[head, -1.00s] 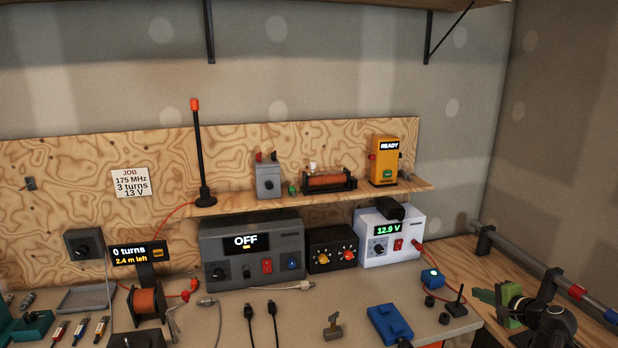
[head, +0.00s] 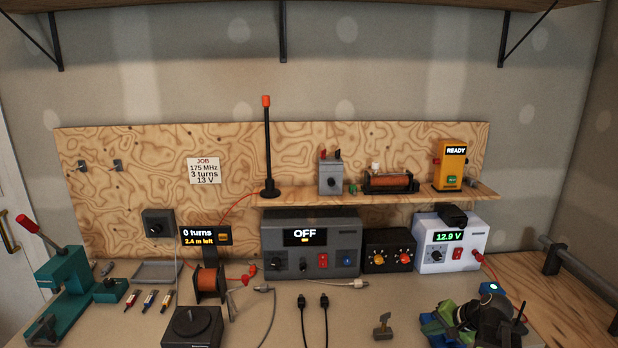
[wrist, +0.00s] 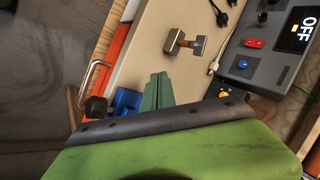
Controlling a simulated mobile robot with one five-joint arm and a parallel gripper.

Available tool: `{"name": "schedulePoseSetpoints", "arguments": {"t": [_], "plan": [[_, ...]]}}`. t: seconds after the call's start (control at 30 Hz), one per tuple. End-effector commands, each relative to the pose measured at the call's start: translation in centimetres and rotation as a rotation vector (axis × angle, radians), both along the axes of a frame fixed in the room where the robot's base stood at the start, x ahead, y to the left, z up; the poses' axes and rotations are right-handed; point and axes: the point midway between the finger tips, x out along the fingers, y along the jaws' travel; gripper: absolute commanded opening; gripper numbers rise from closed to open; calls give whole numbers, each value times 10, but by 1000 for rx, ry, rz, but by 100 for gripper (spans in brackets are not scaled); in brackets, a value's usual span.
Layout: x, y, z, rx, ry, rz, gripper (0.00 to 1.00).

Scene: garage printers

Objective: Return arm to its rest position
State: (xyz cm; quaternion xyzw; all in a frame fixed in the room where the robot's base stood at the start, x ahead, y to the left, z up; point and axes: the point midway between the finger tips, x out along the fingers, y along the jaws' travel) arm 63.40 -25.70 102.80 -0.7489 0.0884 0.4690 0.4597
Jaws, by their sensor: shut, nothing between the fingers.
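My gripper shows in the wrist view (wrist: 158,88) as two green fingers pressed together, shut with nothing between them. They extend over the bench top beside a blue block-like item (wrist: 124,103). In the head view my arm is folded at the lower right, over the bench's front right part. It partly hides the blue item there (head: 434,328). The fingertips are hard to make out in that view.
The grey OFF unit (head: 310,247), the black two-knob box (head: 388,250) and the white 12.9 V supply (head: 450,245) stand behind. A teal press (head: 65,290) stands far left.

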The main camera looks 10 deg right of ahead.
Motion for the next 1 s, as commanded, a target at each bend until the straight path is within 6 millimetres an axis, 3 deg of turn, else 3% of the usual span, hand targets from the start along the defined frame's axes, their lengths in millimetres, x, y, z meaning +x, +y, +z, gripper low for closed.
{"name": "schedulePoseSetpoints", "arguments": {"t": [0.03, 0.1, 0.2, 0.3, 0.5, 0.57, 0.6, 0.8, 1.0], "plan": [[2, 49, -10, -50, 55, 115, 0], [-4, 102, -24, -135, 135, 262, 0], [-16, 158, -37, -244, 224, 433, 0], [-29, 198, -45, -339, 292, 566, 0], [-56, 256, -51, -511, 393, 776, 0], [-64, 265, -51, -564, 418, 834, 0], [-62, 259, -76, -558, 418, 823, 0], [-61, 258, -127, -554, 415, 817, 0], [-61, 258, -154, -553, 414, 815, 0]]}}
